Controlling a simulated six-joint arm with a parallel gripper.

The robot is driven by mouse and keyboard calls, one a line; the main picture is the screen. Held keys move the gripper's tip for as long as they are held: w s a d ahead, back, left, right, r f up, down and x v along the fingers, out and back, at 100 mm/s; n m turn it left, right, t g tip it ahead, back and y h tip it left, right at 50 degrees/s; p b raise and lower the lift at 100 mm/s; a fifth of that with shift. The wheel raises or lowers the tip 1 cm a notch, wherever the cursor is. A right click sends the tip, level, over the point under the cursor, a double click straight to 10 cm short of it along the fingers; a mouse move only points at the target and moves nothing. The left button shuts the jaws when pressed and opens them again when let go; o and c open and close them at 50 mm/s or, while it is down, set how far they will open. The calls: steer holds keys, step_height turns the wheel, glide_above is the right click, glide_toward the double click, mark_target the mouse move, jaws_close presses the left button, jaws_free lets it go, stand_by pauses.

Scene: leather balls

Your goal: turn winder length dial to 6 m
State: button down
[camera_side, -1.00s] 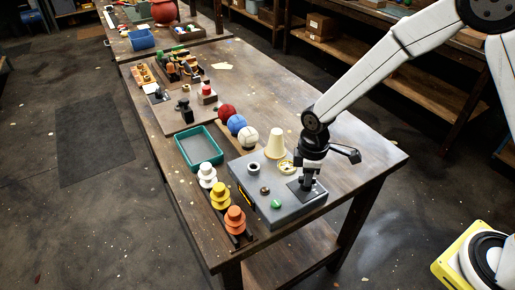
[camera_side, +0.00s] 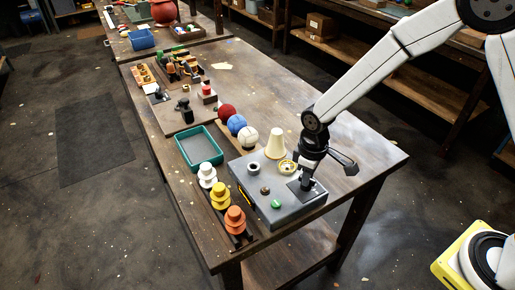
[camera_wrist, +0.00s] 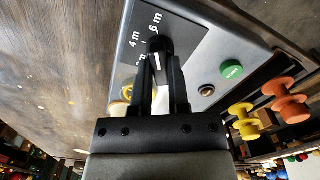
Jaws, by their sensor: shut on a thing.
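The winder (camera_side: 262,211) is a grey box at the near end of the bench. Its length dial is a black knob (camera_wrist: 158,44) on a dark plate (camera_wrist: 180,32) with white markings, among them "4 m" and "6 m". My gripper (camera_wrist: 160,60) is shut on the knob, with a finger on each side. A short white line shows on the knob between the fingers; which marking it points to I cannot tell. In the side view my gripper (camera_side: 306,184) points down onto the plate and hides the knob.
A teal tray (camera_side: 199,148) and several balls (camera_side: 237,124) lie beyond.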

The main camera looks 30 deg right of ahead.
steer(key=c, duration=0.6)
jaws_free()
steer(key=shift+r, duration=0.15)
steer(key=shift+r, duration=3.8)
steer(key=shift+s+d+r, duration=0.1)
steer(key=shift+s+d, duration=0.25)
steer(key=shift+d, duration=0.2)
steer(key=s+d+m+t, duration=0.2)
steer(key=s+d+m, duration=0.3)
steer(key=s+d, duration=0.4)
steer(key=shift+s+m+t, duration=0.3)
steer(key=shift+s+m, duration=0.1)
steer(key=shift+s, duration=0.45)
